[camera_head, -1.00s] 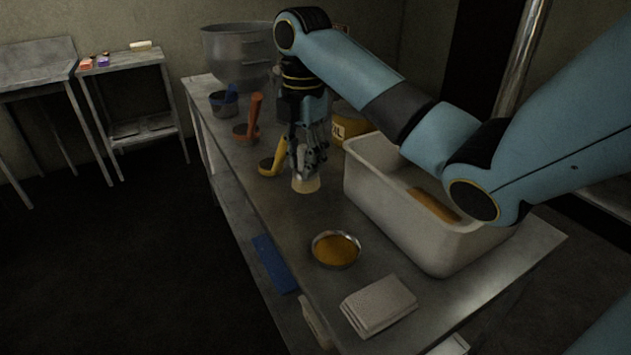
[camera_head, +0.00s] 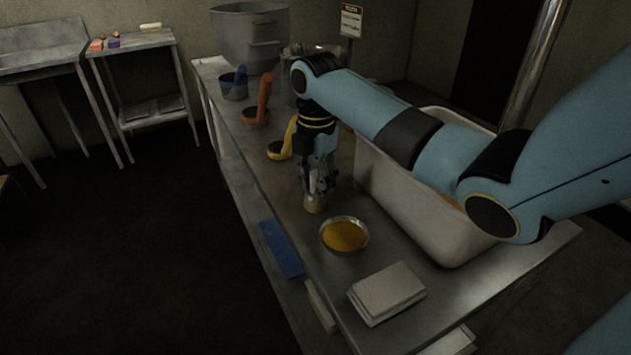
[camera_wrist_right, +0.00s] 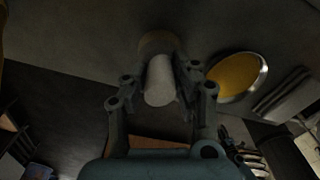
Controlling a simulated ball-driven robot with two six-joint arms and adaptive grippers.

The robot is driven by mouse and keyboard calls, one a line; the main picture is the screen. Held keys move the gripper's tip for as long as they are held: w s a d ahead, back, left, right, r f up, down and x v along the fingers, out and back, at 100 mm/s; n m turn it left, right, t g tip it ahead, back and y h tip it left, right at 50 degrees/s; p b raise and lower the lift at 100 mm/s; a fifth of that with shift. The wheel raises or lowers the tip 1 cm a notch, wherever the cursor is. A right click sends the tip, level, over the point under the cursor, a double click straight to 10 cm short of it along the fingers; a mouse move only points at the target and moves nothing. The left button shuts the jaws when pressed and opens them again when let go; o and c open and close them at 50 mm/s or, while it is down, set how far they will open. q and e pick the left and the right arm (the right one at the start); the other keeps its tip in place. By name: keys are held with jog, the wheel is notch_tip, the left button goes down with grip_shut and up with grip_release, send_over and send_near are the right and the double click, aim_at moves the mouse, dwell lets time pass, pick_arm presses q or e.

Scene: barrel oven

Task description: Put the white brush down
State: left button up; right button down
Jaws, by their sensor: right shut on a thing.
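My right gripper (camera_head: 317,186) is shut on the white brush and holds it upright, handle up and bristles down, over the worktable (camera_head: 290,205). The brush's pale bristle end (camera_head: 315,205) shows below the fingers, at or just above the table top; I cannot tell whether it touches. In the right wrist view, the white handle (camera_wrist_right: 160,80) sits between the two fingers. The brush is just behind and left of a metal bowl of orange-yellow liquid (camera_head: 344,236), apart from it. My left gripper is not in view.
A large white tub (camera_head: 400,207) stands right of the gripper. A yellow-handled ladle (camera_head: 288,143), an orange-handled one (camera_head: 263,98) and a blue-handled pot (camera_head: 236,87) stand behind. Folded cloths (camera_head: 387,290) lie in front. Some bare table lies left of the brush.

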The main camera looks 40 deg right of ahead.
jog(key=c, duration=1)
grip_release()
jog(key=shift+f, duration=0.1)
notch_tip(320, 180, up, 12)
jog(key=shift+d+r+p, duration=0.1)
jog(key=shift+r+p, duration=0.1)
jog(key=shift+p, duration=0.65)
jog(key=shift+s+f, duration=0.1)
